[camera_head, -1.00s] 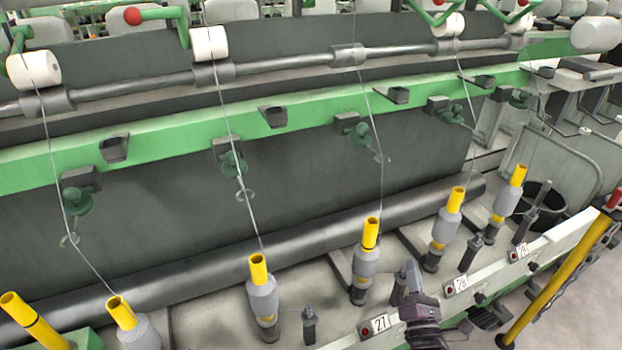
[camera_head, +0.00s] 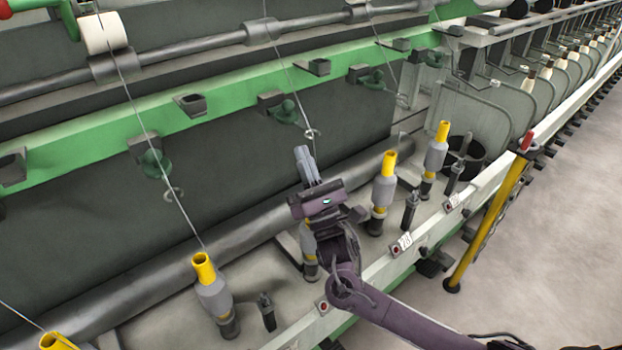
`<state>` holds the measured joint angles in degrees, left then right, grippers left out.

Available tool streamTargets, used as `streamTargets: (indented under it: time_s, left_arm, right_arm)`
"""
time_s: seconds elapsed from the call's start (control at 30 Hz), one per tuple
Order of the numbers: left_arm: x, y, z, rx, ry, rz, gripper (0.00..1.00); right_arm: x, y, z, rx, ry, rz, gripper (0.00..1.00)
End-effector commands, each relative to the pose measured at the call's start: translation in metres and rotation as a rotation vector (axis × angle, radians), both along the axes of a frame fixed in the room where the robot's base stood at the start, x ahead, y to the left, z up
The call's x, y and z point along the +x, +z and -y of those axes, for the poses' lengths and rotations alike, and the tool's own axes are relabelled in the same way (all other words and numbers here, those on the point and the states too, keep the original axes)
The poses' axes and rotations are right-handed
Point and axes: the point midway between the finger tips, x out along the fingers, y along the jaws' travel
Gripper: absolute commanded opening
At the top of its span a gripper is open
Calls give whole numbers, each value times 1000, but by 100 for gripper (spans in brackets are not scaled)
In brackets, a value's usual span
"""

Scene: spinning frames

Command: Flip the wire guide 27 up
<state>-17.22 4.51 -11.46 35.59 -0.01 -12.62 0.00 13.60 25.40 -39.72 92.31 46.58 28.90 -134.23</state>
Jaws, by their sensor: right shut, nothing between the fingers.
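The wire guide most nearly above spindle 27 is a dark green bracket with a wire loop (camera_head: 312,134), angled down from the green rail, with a thread passing it. No number shows on the guides themselves. My right gripper (camera_head: 303,158) is shut and empty, fingers pointing up, in front of the dark panel. Its tips look a little below and left of the loop, apart from it in the picture; the depth gap is hard to tell. My right gripper and arm hide most of the bobbin (camera_head: 310,262) below this guide. My left gripper is not in view.
Neighbouring guides (camera_head: 155,165) and (camera_head: 374,80) sit along the green rail (camera_head: 225,108). Yellow-topped bobbins (camera_head: 212,290) and (camera_head: 384,185) stand on either side of my gripper. A yellow post (camera_head: 487,220) stands at the right; the floor beyond is clear.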

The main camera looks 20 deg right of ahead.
Motion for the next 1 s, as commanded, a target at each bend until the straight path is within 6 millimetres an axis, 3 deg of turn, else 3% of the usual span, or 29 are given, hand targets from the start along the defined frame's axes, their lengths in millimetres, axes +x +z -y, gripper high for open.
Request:
streamTargets:
  time_s: [0.03,0.2,0.7,1.0]
  left_arm:
    - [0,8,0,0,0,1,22]
    - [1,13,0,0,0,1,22]
    - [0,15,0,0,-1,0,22]
    - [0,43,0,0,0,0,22]
  right_arm:
    - [0,12,2,-1,0,-1,0]
    - [1,25,5,-1,0,-2,0]
    - [1,29,6,-1,-1,-4,0]
    - [-1,41,6,-22,0,-58,0]
